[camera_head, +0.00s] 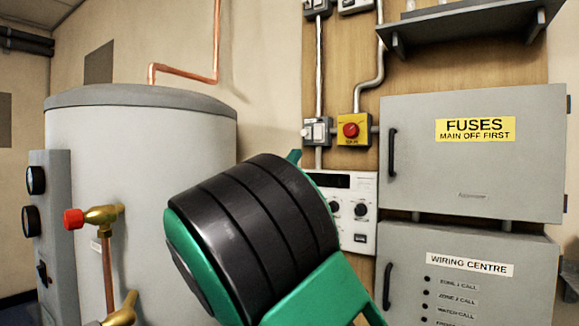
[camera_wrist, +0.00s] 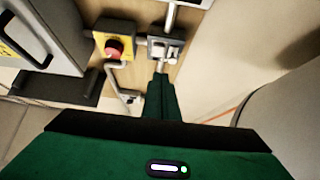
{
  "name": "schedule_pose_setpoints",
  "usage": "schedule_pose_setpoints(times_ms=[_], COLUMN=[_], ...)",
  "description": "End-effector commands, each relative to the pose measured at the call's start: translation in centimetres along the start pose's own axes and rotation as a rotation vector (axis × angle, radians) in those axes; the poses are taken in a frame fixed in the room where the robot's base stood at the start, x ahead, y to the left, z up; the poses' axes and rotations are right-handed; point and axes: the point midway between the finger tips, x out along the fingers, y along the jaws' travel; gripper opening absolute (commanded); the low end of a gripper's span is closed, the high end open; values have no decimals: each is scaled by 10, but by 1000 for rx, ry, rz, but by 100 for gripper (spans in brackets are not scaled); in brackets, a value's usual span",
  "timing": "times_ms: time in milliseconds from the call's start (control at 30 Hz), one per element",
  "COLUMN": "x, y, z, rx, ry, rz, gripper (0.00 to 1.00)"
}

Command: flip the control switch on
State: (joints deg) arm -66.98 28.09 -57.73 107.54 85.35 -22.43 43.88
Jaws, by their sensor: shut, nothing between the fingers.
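A small grey switch box (camera_head: 317,131) is on the wooden board, just left of a yellow box with a red button (camera_head: 351,130). It also shows in the wrist view (camera_wrist: 158,46), with a pale rocker or lever on its face; which way it is set I cannot tell. I see no label naming it the control switch. My gripper (camera_wrist: 160,78) is shut and empty, its green fingers pointing at the switch box. Its tips look close to the box, but contact cannot be told. In the head view my arm hides most of the gripper.
The red button (camera_wrist: 114,48) is close beside the fingers. A white control panel (camera_head: 358,238) with knobs sits below, partly behind my arm. The fuses cabinet (camera_head: 470,175) and wiring centre (camera_head: 535,260) stand right, a grey shelf (camera_head: 470,25) above, and a large cylinder (camera_head: 140,150) left.

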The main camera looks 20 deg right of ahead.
Motion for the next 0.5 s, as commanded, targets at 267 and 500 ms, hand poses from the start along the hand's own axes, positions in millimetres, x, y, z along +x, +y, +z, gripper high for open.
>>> schedule_pose_setpoints(times_ms=[267, 500], x=[35, 68], y=[1, 1], z=[1, 0], rx=[2, 2], ry=[-3, 0], rz=[3, 3], gripper=[0, 0])
